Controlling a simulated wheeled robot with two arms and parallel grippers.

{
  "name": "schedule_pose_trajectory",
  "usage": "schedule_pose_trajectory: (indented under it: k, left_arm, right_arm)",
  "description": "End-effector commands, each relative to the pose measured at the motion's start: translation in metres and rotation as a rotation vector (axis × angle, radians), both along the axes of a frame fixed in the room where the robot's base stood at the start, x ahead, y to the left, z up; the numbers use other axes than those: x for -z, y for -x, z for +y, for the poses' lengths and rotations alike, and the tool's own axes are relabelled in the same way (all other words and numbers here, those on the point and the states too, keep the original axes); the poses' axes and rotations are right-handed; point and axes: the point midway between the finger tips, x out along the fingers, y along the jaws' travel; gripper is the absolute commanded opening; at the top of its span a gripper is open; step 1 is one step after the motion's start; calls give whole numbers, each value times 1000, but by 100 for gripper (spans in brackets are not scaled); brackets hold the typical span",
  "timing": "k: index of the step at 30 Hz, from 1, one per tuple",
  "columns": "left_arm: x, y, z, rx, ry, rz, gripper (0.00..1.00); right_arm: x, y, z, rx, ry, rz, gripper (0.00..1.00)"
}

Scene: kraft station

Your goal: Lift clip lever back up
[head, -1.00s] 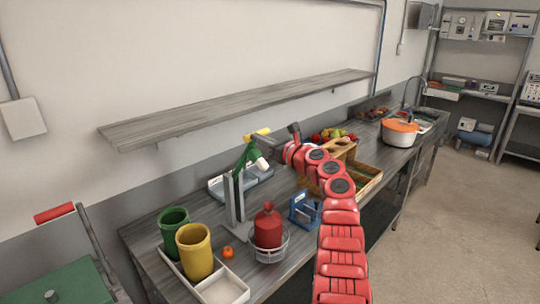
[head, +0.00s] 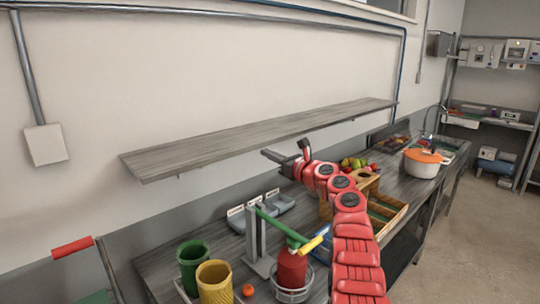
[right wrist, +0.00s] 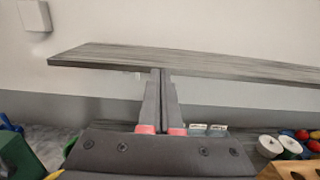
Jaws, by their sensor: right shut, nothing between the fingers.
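The clip lever is a green bar (head: 277,224) with a yellow handle (head: 311,244), joined to a grey upright stand (head: 259,243) on the bench. It slopes down to the front right in the head view. Its yellow end lies over or beside the red bottle (head: 292,266), which stands in a wire holder (head: 292,294); contact cannot be told. My right gripper (head: 270,154) is shut and empty, in the air above and behind the lever, near the shelf. Its closed fingers (right wrist: 160,75) show in the right wrist view. My left gripper is not in view.
A wooden shelf (head: 260,140) runs along the wall close to my right gripper. Green (head: 192,262) and yellow (head: 214,283) cups stand front left. A wooden crate (head: 385,212), fruit (head: 353,163) and an orange-lidded pot (head: 424,161) stand to the right.

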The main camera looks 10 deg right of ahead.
Motion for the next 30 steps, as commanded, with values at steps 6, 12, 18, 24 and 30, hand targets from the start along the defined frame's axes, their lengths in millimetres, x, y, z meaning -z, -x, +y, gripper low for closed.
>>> schedule_pose_trajectory:
  k: [6, 12, 18, 24, 30]
  left_arm:
    - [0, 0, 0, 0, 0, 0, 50]
    - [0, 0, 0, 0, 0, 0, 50]
    - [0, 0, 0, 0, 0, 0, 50]
    - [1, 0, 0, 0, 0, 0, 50]
    - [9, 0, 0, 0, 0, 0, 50]
  right_arm:
    - [0, 0, -1, 1, -1, -1, 0]
    - [0, 0, 0, 1, -1, -1, 0]
    - [0, 0, 0, 1, -1, -1, 0]
    - [4, 1, -1, 1, 0, 0, 0]
    - [34, 7, -5, 1, 2, 3, 0]
